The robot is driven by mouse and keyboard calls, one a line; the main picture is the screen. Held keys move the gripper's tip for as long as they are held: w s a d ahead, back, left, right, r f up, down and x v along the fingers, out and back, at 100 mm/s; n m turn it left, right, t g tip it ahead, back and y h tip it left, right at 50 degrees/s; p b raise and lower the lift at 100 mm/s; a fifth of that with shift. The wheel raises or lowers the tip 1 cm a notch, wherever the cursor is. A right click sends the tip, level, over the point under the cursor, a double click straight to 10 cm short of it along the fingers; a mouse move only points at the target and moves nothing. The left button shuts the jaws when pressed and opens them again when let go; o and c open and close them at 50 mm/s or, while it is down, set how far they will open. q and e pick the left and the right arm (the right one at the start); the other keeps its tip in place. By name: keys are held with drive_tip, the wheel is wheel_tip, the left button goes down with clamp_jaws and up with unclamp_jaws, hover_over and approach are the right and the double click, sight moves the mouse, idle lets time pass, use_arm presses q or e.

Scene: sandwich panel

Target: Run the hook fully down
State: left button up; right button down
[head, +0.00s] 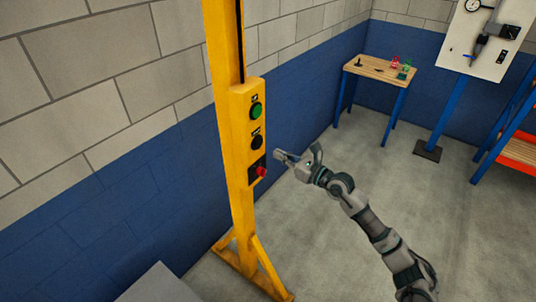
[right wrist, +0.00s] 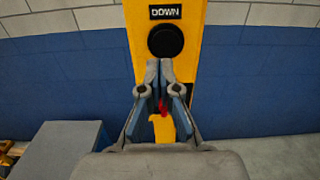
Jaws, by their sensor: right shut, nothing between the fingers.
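A yellow post carries a control box (head: 241,110) with a green button (head: 256,110) on top, a black button (head: 256,142) below it and a red knob (head: 261,171) at the bottom. In the right wrist view the black button (right wrist: 167,40) has a "DOWN" label (right wrist: 177,12) above it. My right gripper (head: 277,154) is shut and empty, in front of the box near the black button's height. In the right wrist view its fingertips (right wrist: 159,64) show just below that button; I cannot tell whether they touch it. They partly hide the red knob (right wrist: 163,107). The hook and my left gripper are not in view.
A wooden-topped table (head: 380,68) with small red and green items stands at the back. A white panel (head: 487,38) on a blue stand and an orange shelf (head: 520,150) are at right. A grey block (head: 160,286) lies at the lower left. The floor between is clear.

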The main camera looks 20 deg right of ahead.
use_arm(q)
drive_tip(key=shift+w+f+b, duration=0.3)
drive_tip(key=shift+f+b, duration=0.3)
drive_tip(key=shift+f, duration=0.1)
use_arm(e)
drive_tip(key=v, duration=0.5)
drive_tip(key=shift+s+d+f, duration=0.1)
drive_tip(key=shift+d+f, duration=0.25)
drive_tip(key=shift+d, duration=0.15)
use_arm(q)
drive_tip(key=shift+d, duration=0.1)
use_arm(e)
drive_tip(key=shift+d, duration=0.15)
